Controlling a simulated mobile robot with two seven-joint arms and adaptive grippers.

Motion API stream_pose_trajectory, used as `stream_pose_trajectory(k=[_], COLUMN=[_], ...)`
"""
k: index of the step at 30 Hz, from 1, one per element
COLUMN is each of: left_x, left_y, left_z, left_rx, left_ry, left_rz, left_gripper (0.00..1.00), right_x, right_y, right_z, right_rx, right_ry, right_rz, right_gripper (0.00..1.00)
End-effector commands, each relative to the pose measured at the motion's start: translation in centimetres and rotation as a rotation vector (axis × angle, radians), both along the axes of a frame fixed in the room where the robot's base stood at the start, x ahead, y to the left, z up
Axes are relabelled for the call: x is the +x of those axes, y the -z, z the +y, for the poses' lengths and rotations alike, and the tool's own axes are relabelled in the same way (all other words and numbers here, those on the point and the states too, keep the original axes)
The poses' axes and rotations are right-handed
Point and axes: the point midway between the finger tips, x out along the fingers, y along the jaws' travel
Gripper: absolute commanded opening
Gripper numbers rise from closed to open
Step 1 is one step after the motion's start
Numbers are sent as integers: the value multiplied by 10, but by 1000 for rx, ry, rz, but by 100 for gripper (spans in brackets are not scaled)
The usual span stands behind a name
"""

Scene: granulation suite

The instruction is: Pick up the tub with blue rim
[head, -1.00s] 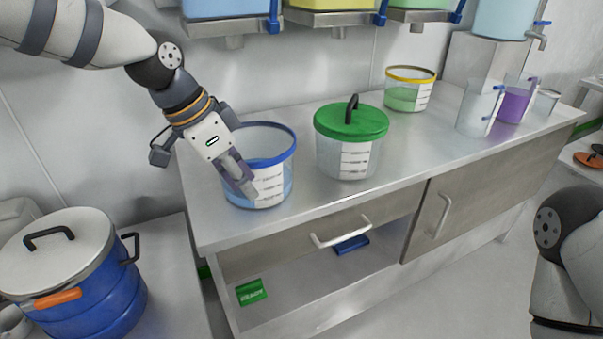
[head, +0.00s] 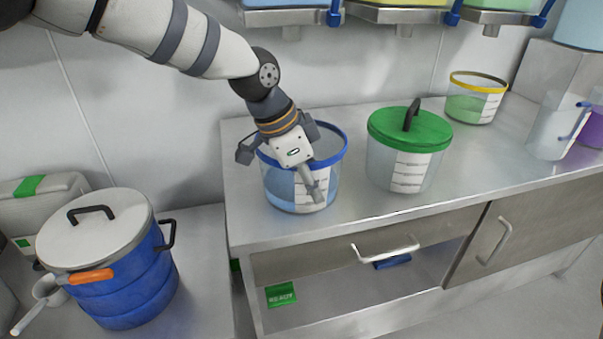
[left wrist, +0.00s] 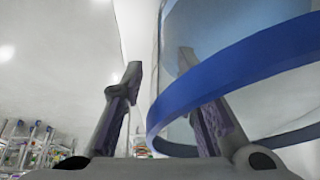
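The tub with the blue rim (head: 328,180) is a clear, open tub with blue contents and a white scale label. It stands upright on the left end of the steel counter. My left gripper (head: 308,172) is over its near side, with a finger in front of the label. In the left wrist view the blue rim (left wrist: 235,75) crosses in front of the right finger. The left finger is clear of the tub. The two fingers of my left gripper (left wrist: 160,62) stand apart. Whether either touches the tub wall is unclear. My right gripper is out of view.
A green-lidded tub (head: 408,130) stands close to the right, and a yellow-rimmed tub (head: 470,108) farther back. A clear jug (head: 553,130) is at the right. A blue pot with a lid (head: 130,285) stands on a lower surface at left. Dispensers hang above the counter (head: 250,215).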

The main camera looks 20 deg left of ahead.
Motion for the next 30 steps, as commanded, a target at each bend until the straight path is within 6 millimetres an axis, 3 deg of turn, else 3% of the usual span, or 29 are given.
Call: stream_pose_trajectory(k=[3, 6, 7, 23, 28, 30], left_x=[0, 0, 0, 1, 2, -13], left_y=[-2, -2, -2, -8, -37, -59], left_z=[0, 0, 0, 0, 0, -4], left_rx=[0, -1, -1, -1, -2, 1], left_ry=[0, -1, -1, -1, -1, 3], left_rz=[-3, -3, -3, -7, -12, -17], left_gripper=[26, 3, 0, 0, 0, 0], right_x=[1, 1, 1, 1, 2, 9], right_y=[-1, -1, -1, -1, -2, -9], right_z=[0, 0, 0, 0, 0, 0], right_rx=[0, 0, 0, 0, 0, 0], right_ry=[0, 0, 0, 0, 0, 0], right_rz=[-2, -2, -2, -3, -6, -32], right_gripper=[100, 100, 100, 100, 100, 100])
